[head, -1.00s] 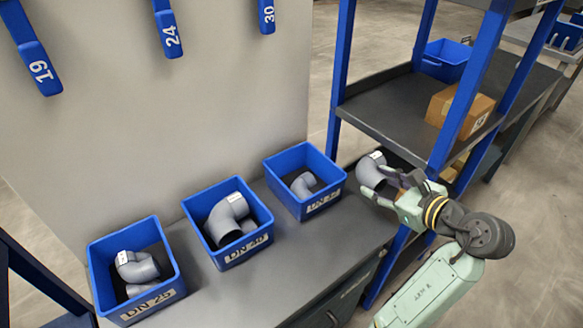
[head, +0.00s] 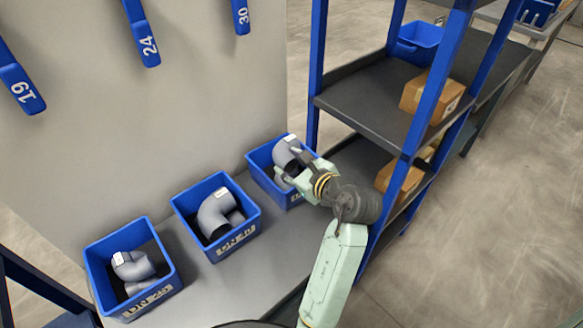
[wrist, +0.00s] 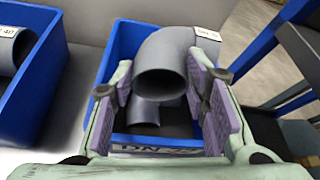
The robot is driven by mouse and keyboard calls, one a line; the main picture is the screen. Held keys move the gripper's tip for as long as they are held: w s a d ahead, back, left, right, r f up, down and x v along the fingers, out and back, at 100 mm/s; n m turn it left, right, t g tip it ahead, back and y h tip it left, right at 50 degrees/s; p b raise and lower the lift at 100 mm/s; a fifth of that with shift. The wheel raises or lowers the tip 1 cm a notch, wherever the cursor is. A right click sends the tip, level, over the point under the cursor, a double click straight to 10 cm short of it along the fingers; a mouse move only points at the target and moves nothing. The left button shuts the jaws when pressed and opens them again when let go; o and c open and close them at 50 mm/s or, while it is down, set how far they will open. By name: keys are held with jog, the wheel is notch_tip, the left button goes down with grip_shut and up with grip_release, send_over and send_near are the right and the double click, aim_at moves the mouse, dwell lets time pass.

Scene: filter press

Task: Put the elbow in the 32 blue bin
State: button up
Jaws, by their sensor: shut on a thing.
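A grey pipe elbow (head: 287,150) with a white tag is held in my gripper (head: 292,174). In the wrist view the purple-padded fingers (wrist: 163,85) are shut on either side of the elbow (wrist: 163,62). The elbow is over the opening of the rightmost blue bin (head: 259,161); I cannot tell how high above the floor of the bin. This bin also shows in the wrist view (wrist: 120,42), with another grey elbow (wrist: 143,112) inside, below the held one. Its front label starts with "DN"; the number is not readable.
The middle blue bin (head: 177,203) and left blue bin (head: 95,252), labelled DN 25, stand on the same bench with grey elbows inside. A blue-posted shelf (head: 375,103) with cardboard boxes (head: 432,97) stands close on the right. A wall is behind the bins.

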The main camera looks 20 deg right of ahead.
notch_tip(320, 180, down, 2)
jog(key=shift+f, duration=0.15)
jog(key=shift+f, duration=0.1)
jog(key=shift+s+f, duration=0.1)
jog(key=shift+f, duration=0.5)
jog(key=o, duration=1)
jog(key=shift+f, duration=0.15)
jog(key=shift+c, duration=0.2)
jog(key=shift+r, duration=0.3)
jog(key=r+b+v, duration=0.1)
jog(key=b+v, duration=0.1)
jog(key=v, duration=1)
jog(key=shift+b, duration=0.4)
jog(key=shift+r, duration=0.1)
